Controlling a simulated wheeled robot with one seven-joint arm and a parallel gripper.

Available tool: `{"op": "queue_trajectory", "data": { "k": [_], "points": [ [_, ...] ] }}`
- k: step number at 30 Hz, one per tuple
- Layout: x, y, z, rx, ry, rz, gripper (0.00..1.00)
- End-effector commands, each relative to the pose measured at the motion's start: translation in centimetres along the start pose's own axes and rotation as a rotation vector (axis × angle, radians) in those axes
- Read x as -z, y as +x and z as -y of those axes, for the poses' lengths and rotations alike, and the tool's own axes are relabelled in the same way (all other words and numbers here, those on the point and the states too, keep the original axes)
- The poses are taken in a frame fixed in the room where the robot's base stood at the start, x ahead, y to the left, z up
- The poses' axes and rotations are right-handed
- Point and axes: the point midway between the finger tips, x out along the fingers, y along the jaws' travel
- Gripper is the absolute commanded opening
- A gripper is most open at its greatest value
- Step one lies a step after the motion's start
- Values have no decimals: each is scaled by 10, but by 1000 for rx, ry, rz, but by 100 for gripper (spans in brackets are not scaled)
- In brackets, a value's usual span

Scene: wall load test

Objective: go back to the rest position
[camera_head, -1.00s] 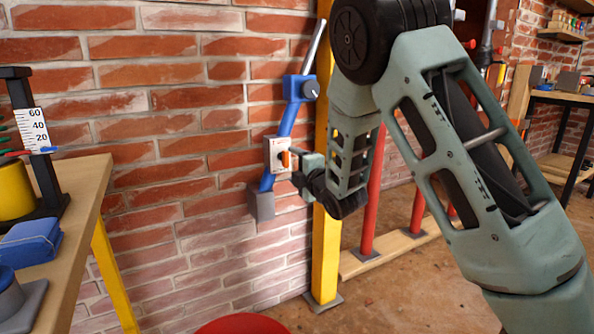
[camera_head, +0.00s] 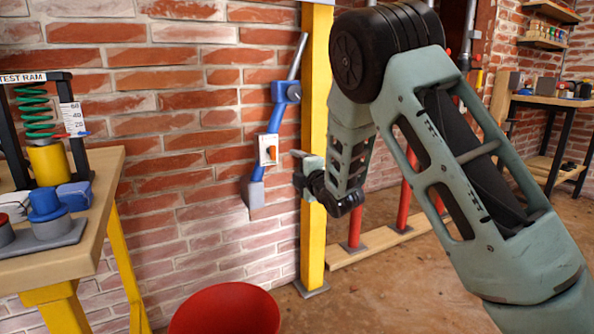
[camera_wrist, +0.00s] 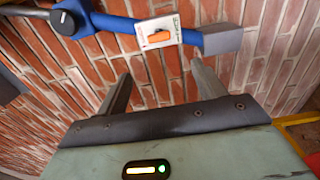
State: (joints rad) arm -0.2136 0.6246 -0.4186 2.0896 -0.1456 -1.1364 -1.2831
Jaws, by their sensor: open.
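The box is on a blue wall-mounted arm (camera_head: 274,118) with a grey foot. In the wrist view my gripper (camera_wrist: 160,82) is open, its two fingers apart with bare brick between them. The switch box (camera_wrist: 158,33) shows beyond the fingertips there, and nothing is held.
A wooden bench (camera_head: 85,238) at left bears a test ram with a green spring (camera_head: 36,112) and blue parts. A red bucket (camera_head: 225,308) stands on the floor below. A yellow post (camera_head: 314,240) rises behind my gripper. Red posts (camera_head: 404,208) stand further right.

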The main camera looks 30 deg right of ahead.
Motion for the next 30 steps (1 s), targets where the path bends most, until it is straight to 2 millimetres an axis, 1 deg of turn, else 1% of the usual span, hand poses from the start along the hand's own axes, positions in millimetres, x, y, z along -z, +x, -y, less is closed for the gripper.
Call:
{"op": "queue_trajectory", "data": {
  "k": [8,11,14,17,18,20,21,23,24,26,27,29,30],
  "points": [
    [0,0,0,0,0,0,69],
    [5,-2,1,17,24,-1,69],
    [25,-8,5,90,128,-3,69],
    [63,-28,16,239,311,-1,69],
    [83,-40,21,317,395,1,69],
    [115,-64,29,443,517,10,69],
    [136,-83,34,530,589,20,69],
    [165,-115,40,661,683,43,69],
    [183,-138,43,748,734,62,69],
    [206,-176,48,873,794,100,69],
    [219,-202,50,954,823,131,69],
    [234,-242,53,1066,852,185,69],
    [242,-267,54,1133,863,225,69]
  ]
}}
